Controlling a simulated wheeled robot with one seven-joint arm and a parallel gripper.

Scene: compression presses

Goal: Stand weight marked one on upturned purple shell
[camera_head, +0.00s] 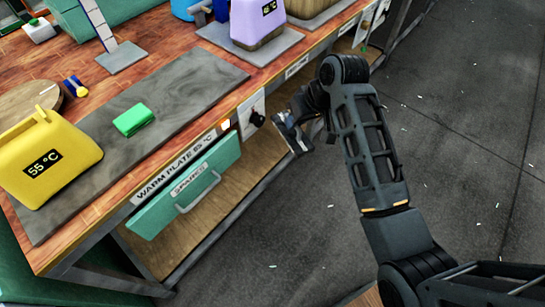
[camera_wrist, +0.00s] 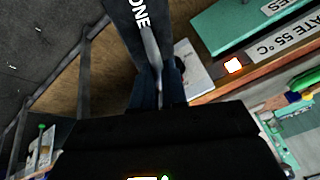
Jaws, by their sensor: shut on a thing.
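My gripper (camera_head: 290,132) hangs in front of the bench's front edge, near a black knob, clear of the bench top. In the wrist view its fingers (camera_wrist: 157,90) are shut on the grey stem of a dark weight (camera_wrist: 128,14) lettered ONE. The weight's far end is cut off by the frame, and I cannot make it out in the head view. A pale purple shell (camera_head: 255,22) with a temperature label stands on a grey plate at the back of the bench, up and left of my gripper. Its top is out of frame, so I cannot tell whether it is upturned.
A yellow shell (camera_head: 48,160) marked 55 °C and a green block (camera_head: 133,120) sit on the long grey plate (camera_head: 190,90). A black knob (camera_head: 257,118) and a teal drawer (camera_head: 185,187) are on the bench front. Open floor (camera_head: 460,150) lies at right.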

